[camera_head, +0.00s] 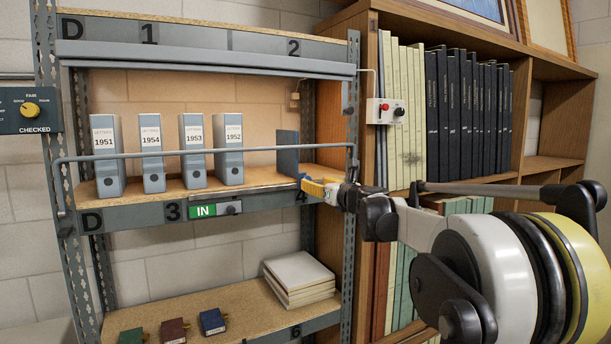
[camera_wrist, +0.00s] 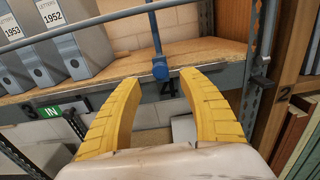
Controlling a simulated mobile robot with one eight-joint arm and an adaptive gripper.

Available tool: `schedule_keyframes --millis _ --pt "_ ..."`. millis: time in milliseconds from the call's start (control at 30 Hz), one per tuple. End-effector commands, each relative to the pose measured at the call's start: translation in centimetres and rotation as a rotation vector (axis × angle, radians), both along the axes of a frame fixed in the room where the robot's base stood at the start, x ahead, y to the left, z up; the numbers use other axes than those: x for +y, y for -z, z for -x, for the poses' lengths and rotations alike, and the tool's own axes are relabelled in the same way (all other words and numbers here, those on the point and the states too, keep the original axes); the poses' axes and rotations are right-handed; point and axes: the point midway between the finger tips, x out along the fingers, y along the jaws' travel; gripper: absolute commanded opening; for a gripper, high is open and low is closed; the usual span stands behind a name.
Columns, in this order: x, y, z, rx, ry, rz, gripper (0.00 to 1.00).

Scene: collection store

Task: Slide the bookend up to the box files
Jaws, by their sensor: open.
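The blue bookend (camera_head: 288,152) stands upright on the middle shelf (camera_head: 262,178), toward its right end. Several grey box files (camera_head: 229,150), labelled 1951, 1954, 1953 and 1952, stand left of it, with a gap between the 1952 file and the bookend. In the wrist view the bookend (camera_wrist: 155,38) appears as a narrow blue upright with a blue block at its foot by the shelf edge. My gripper (camera_head: 308,184) is at the shelf front near the bookend. Its yellow fingers (camera_wrist: 160,80) are open, with the blue block just beyond and between the tips; contact cannot be told.
A grey rail (camera_head: 200,153) crosses the front of the middle shelf. A green IN label (camera_head: 204,211) is on the shelf edge. A perforated post (camera_head: 349,240) and wooden bookcase (camera_head: 372,60) stand at right. The lower shelf holds white boards (camera_head: 298,272) and small boxes (camera_head: 212,321).

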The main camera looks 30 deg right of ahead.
Motion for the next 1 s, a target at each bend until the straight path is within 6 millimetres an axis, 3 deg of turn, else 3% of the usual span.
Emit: schedule_keyframes --millis 100,300,700,867,1000 --pt "0.1 -0.3 -2.5 0.000 -0.002 0.001 0.48" --pt "0.3 -0.2 -5.3 0.001 -0.002 0.002 0.48" --pt "0.3 0.0 -6.1 0.001 -0.001 0.003 0.48" --pt "0.3 0.0 -6.1 0.001 -0.001 0.003 0.01" --pt "0.3 0.0 -6.1 0.001 -0.001 0.003 0.00"
